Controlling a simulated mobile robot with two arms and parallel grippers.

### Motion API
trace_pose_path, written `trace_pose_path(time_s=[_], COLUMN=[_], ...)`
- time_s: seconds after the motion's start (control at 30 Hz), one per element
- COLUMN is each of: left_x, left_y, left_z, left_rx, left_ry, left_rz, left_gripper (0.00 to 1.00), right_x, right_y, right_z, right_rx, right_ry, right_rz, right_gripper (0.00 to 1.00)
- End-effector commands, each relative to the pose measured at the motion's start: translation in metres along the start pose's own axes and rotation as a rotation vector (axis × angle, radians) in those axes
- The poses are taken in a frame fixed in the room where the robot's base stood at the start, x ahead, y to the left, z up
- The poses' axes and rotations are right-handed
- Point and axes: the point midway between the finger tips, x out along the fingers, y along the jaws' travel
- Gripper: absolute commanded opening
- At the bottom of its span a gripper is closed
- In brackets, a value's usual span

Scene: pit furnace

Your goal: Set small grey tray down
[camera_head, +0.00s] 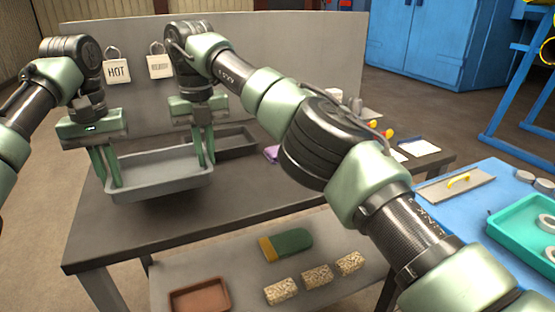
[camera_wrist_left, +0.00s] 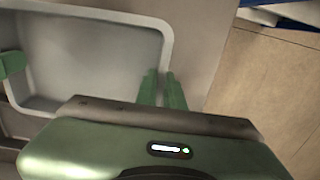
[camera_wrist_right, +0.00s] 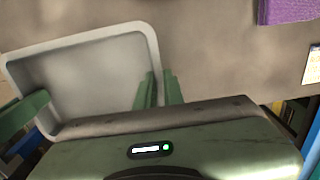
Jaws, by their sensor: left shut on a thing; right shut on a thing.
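The small grey tray (camera_head: 165,187) is level over the left part of the dark table (camera_head: 120,238). A shadow shows under it, but I cannot tell whether its base touches the tabletop. My left gripper (camera_head: 111,184) is shut on the tray's left end wall. My right gripper (camera_head: 205,162) is shut on its right end wall. In the left wrist view the tray (camera_wrist_left: 90,55) is empty, with its rim between my left fingers (camera_wrist_left: 162,90). The right wrist view also shows the tray (camera_wrist_right: 95,75) and my right fingers (camera_wrist_right: 159,90) at its rim.
A darker tray (camera_head: 238,147) lies just behind the grey one. A grey back panel (camera_head: 300,70) with hanging tags rises behind. A purple cloth (camera_head: 271,153) lies to the right.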

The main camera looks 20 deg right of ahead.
Motion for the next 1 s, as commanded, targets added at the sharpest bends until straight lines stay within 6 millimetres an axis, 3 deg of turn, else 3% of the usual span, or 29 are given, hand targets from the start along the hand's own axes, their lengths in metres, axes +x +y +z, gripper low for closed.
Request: trace_pose_path(time_s=[0.03,0.37,0.97,1.0], left_x=[-0.001,0.009,0.054,0.054], left_y=[0.008,0.008,0.008,0.008], left_z=[0.001,0.001,0.001,0.001], left_rx=[0.014,0.014,0.014,0.013], left_ry=[0.004,0.003,0.003,0.003], left_rz=[0.01,0.01,0.01,0.01], left_gripper=[0.0,0.0,0.0,0.12], right_x=[-0.001,0.009,0.054,0.054], right_y=[0.008,0.008,0.008,0.008], right_z=[-0.001,-0.001,-0.001,-0.001], right_rx=[-0.015,-0.015,-0.015,-0.015], right_ry=[-0.002,-0.002,-0.002,-0.002], right_rz=[0.011,0.011,0.011,0.011], right_gripper=[0.0,0.0,0.0,0.12])
